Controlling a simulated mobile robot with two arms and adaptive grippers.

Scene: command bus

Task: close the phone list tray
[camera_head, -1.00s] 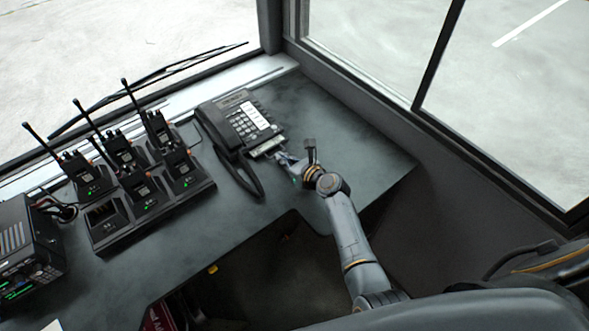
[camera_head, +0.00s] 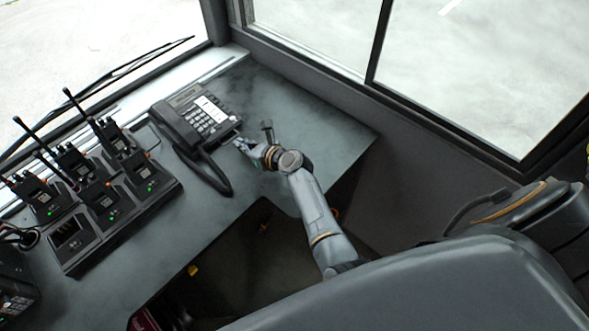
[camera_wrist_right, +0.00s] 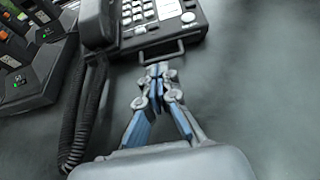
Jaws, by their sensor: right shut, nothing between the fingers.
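The black desk phone (camera_head: 197,114) stands on the grey desk, with its handset along its left side and a coiled cord. The phone list tray (camera_head: 227,134) shows as a thin strip at the phone's front edge. In the right wrist view its thin dark rim (camera_wrist_right: 180,53) sticks out a little from the phone (camera_wrist_right: 155,22). My right gripper (camera_head: 240,143) is shut and empty, just in front of the tray. In the right wrist view its fingertips (camera_wrist_right: 157,70) are at the tray's front rim; I cannot tell whether they touch. My left gripper is not in view.
A charger rack (camera_head: 125,218) with several handheld radios stands left of the phone. The coiled cord (camera_wrist_right: 82,115) hangs left of my gripper. The desk right of the phone is clear.

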